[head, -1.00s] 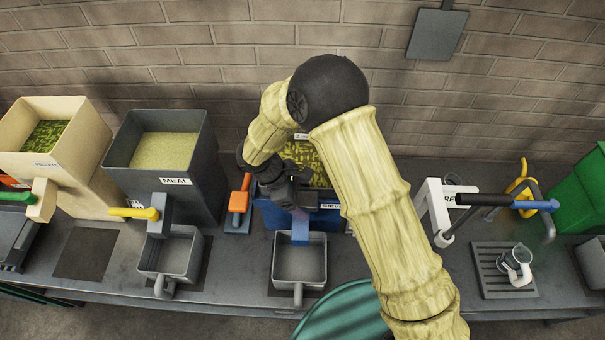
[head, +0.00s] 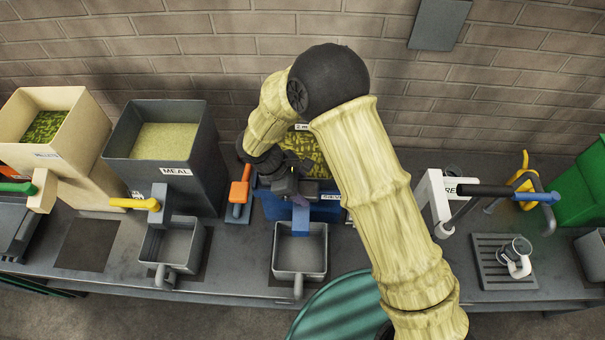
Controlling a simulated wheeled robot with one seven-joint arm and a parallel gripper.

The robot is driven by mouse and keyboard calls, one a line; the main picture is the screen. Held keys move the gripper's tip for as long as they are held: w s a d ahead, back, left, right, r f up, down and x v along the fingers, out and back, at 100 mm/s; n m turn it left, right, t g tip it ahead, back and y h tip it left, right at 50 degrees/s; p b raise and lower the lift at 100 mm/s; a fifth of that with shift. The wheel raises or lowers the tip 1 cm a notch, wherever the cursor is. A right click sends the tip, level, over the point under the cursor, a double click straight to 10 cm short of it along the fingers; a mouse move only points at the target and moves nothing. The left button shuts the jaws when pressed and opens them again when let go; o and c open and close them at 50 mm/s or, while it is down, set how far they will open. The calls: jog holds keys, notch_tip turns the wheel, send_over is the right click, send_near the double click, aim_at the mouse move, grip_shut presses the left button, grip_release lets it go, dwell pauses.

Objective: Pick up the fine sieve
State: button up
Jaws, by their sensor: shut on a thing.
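My gripper (head: 297,196) is over the front of the blue box (head: 270,208) and points down. It is shut on a small purple part (head: 301,201), which may be the fine sieve's handle. The rest of the held thing is hidden by my gripper or too small to make out. The blue box has yellow-green pellets (head: 310,150) in its top and a partly covered white label. A grey tray (head: 300,256) stands below its blue spout.
A dark hopper labelled MEAL (head: 117,144) and a cream pellet hopper (head: 94,150) stand to the left. An orange-handled tool (head: 239,191) is close beside the blue box. A white stand (head: 432,199) with a blue-tipped lever and a slotted plate (head: 489,270) with a cup are at the right.

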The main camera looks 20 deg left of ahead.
jog(key=shift+r, duration=0.1)
jog(key=shift+r+p, duration=0.2)
jog(key=shift+p, duration=0.1)
notch_tip(320, 180, up, 3)
jog(key=b, duration=0.3)
jog(key=shift+w+a+r, duration=0.1)
jog(key=shift+w+a, duration=0.05)
jog(key=w+a+b, duration=0.1)
jog(key=w+a, duration=0.2)
jog(key=w, duration=0.1)
jog(key=w+a+b, duration=0.2)
jog(key=w+a, duration=0.2)
jog(key=w, duration=0.1)
jog(key=w+a+b, duration=0.2)
jog(key=w+a, duration=0.2)
jog(key=shift+w+a+r, duration=0.1)
jog(key=shift+w, duration=0.25)
jog(key=o, duration=0.8)
grip_shut()
jog(key=shift+s+r, duration=0.1)
